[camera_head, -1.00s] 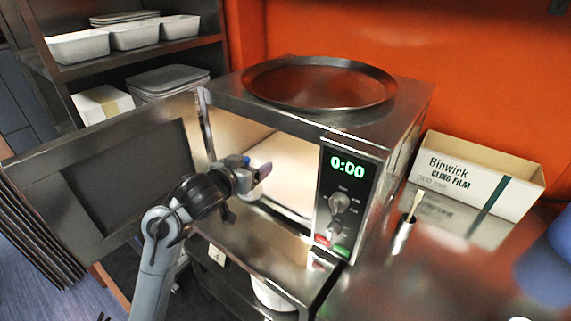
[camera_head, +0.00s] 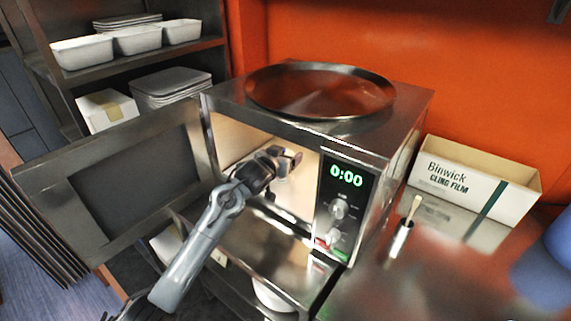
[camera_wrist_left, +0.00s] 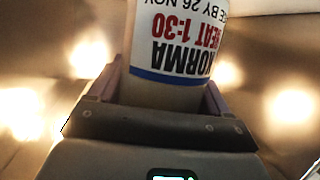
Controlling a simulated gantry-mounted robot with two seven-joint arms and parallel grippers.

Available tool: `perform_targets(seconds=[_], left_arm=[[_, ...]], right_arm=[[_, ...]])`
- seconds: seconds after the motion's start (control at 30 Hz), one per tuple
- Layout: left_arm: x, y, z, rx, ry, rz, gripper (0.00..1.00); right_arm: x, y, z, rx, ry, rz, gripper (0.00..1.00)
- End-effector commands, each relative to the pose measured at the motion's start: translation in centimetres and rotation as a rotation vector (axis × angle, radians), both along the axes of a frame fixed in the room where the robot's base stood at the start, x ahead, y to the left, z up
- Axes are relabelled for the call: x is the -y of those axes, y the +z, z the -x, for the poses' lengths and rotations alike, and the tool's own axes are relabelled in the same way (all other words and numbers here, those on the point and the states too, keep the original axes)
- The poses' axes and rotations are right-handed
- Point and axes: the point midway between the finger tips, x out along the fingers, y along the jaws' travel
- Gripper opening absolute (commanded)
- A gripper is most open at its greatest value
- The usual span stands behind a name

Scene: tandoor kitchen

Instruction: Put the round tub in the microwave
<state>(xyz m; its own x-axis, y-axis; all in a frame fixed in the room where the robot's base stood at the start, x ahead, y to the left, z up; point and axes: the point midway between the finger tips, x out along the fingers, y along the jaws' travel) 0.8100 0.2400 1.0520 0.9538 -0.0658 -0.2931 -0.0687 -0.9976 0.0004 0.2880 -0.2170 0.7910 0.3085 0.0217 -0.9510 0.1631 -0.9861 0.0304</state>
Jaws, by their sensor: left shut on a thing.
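The microwave (camera_head: 376,130) stands on a steel counter with its door (camera_head: 125,190) swung wide open to the left. Its display reads 0:00. My left gripper (camera_head: 287,162) reaches through the opening into the lit cavity. In the left wrist view its fingers (camera_wrist_left: 160,95) are shut around the sides of the round tub (camera_wrist_left: 178,45). My right gripper is not in view.
A round metal tray (camera_head: 320,92) lies on top of the microwave. A cling film box (camera_head: 470,180) and a small holder with a brush-like tool (camera_head: 402,235) stand to the right. Shelves with white tubs (camera_head: 137,40) and stacked lids (camera_head: 170,85) are at the left.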

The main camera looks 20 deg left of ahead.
Motion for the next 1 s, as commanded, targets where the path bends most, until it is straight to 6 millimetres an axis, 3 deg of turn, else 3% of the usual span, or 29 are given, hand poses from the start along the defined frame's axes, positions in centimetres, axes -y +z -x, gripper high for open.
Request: perform_targets(seconds=[0.2, 0.77, 0.8, 0.9, 1.0], left_arm=[[-0.1, -3.0, 0.0, -0.002, 0.001, -0.001, 0.37], [0.1, -4.2, -0.4, 0.001, 0.0, 0.0, 0.37], [0.1, -4.3, -0.3, -0.001, 0.0, -0.001, 0.83], [0.1, -4.3, -0.3, -0.001, 0.0, -0.001, 0.98], [0.1, -4.3, -0.3, -0.001, 0.0, -0.001, 1.0]], right_arm=[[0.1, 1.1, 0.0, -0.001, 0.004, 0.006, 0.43], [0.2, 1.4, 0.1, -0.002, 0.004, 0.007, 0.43], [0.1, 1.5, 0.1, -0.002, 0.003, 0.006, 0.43], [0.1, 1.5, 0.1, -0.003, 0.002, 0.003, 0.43], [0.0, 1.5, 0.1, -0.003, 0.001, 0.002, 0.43]])
